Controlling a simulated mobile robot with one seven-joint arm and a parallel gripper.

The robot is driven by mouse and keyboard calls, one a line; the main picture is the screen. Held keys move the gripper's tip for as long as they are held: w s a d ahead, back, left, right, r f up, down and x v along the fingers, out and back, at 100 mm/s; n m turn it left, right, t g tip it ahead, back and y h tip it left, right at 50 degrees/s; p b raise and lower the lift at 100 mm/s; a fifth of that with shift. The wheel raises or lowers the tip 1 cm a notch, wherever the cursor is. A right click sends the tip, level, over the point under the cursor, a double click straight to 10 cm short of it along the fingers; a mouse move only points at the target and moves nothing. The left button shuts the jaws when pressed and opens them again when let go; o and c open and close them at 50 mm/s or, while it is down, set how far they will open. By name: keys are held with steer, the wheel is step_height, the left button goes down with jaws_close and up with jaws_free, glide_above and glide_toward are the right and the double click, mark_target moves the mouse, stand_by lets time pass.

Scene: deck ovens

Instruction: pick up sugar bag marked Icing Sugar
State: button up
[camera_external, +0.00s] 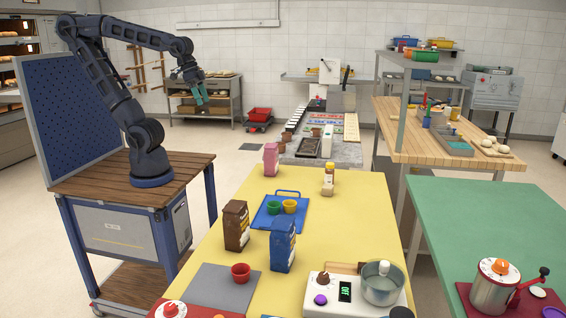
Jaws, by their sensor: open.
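Three upright bags stand on the yellow table: a pink bag (270,160) at the back left, a brown bag (236,226) at the left and a blue bag (283,246) nearer the front. Their lettering is too small to read, so I cannot tell which is marked Icing Sugar. My gripper (200,98) is open and empty, pointing down. It hangs high in the air, up and to the left of the bags in the picture, well apart from them.
A blue tray (262,220) with green and yellow cups lies between the bags. A red cup (240,273) sits on a grey mat (215,287). A bottle (328,181) stands farther back. The table's middle right is clear.

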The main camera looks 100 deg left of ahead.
steer(key=w+a+f+n+g, duration=0.1)
steer(key=w+a+f+n, duration=0.1)
steer(key=w+a+n, duration=0.35)
steer(key=n+g, duration=0.3)
steer(key=n, duration=0.7)
glide_toward(271, 155)
steer(key=a, duration=0.1)
steer(key=s+a, duration=0.1)
steer(key=a, duration=0.1)
steer(key=shift+s+a+f, duration=0.1)
steer(key=shift+a, duration=0.15)
steer(key=shift+a+f, duration=0.25)
steer(key=shift+f, duration=0.35)
steer(key=shift+a+f, duration=0.1)
steer(key=shift+f, duration=5.05)
steer(key=shift+c, duration=0.2)
jaws_close()
